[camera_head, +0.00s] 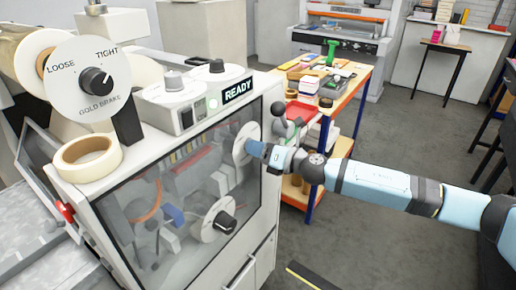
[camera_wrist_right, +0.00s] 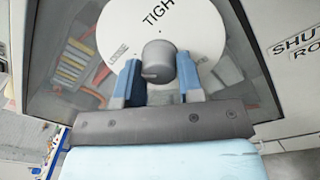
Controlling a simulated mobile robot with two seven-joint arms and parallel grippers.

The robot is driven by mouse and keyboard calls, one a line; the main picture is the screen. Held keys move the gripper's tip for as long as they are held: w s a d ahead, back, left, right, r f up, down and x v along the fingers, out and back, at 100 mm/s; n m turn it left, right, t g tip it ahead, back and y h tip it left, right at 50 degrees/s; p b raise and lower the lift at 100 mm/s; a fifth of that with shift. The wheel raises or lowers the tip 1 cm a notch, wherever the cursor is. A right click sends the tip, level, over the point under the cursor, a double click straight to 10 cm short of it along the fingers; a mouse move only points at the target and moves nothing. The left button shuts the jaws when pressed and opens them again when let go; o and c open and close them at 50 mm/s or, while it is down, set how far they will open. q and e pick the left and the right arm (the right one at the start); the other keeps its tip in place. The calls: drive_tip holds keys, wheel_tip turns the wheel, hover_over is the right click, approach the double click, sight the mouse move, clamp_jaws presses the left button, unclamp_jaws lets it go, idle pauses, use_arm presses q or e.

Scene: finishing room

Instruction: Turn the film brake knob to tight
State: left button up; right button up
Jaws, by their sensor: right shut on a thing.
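A grey knob (camera_wrist_right: 157,54) sits on a round white dial (camera_wrist_right: 198,22) with the words LOOSE and, partly cut off, TIGHT in the right wrist view. No brake name is readable on this dial. My right gripper (camera_wrist_right: 159,72) has its two blue fingers on either side of the knob and is shut on it. Which mark the knob points at is unclear. In the head view the same dial (camera_head: 241,145) is on the machine's front, its knob hidden behind my right gripper (camera_head: 256,149). My left gripper is not in view.
A GOLD BRAKE dial with a black knob (camera_head: 95,80) stands upper left. Another dial (camera_head: 218,222) is lower on the machine front. A tape roll (camera_head: 88,160) and READY display (camera_head: 238,90) are on top. A cluttered cart (camera_head: 343,107) stands behind my right arm.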

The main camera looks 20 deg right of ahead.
drive_tip(key=shift+m, duration=0.3)
drive_tip(key=shift+r+m+t+p, duration=0.1)
drive_tip(key=shift+m+t+p, duration=0.3)
drive_tip(key=shift+m+p, duration=6.25)
drive_tip(key=m+b, duration=0.4)
drive_tip(key=shift+m, duration=0.35)
drive_tip(key=o, duration=0.9)
